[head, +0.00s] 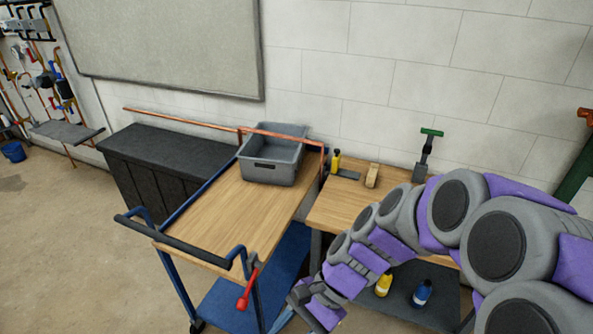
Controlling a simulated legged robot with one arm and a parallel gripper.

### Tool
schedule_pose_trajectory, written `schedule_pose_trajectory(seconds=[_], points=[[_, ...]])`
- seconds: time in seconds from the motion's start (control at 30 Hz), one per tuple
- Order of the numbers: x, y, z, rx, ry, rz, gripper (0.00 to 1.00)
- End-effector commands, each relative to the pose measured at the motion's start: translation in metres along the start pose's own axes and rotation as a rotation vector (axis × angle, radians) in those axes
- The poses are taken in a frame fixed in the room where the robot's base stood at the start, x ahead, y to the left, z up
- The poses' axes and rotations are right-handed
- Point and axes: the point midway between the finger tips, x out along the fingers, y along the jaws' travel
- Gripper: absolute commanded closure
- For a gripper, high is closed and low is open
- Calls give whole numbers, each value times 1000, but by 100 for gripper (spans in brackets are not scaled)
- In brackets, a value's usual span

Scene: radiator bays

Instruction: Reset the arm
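My arm is grey and purple and reaches in from the right edge of the head view toward the lower middle. My gripper (308,303) is at its lower end, near the bottom edge of the picture. It hangs in front of the blue lower shelf of the cart and the workbench. Its fingers are small and dark here, and I cannot tell whether they are apart or together. I see no object clearly held in it.
A cart with a wooden top (235,215) carries a grey bin (272,160). A red-handled lever (247,290) hangs at its front. A wooden workbench (345,205) stands right of it, with yellow (384,285) and blue (422,293) bottles below.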

Motion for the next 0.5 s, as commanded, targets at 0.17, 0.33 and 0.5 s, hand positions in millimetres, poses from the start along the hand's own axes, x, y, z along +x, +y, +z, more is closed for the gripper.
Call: schedule_pose_trajectory(seconds=[0.17,0.33,0.5], points=[[-16,42,14,-210,147,110,54],[-33,84,22,-378,274,230,54],[-52,125,26,-515,392,358,54]])
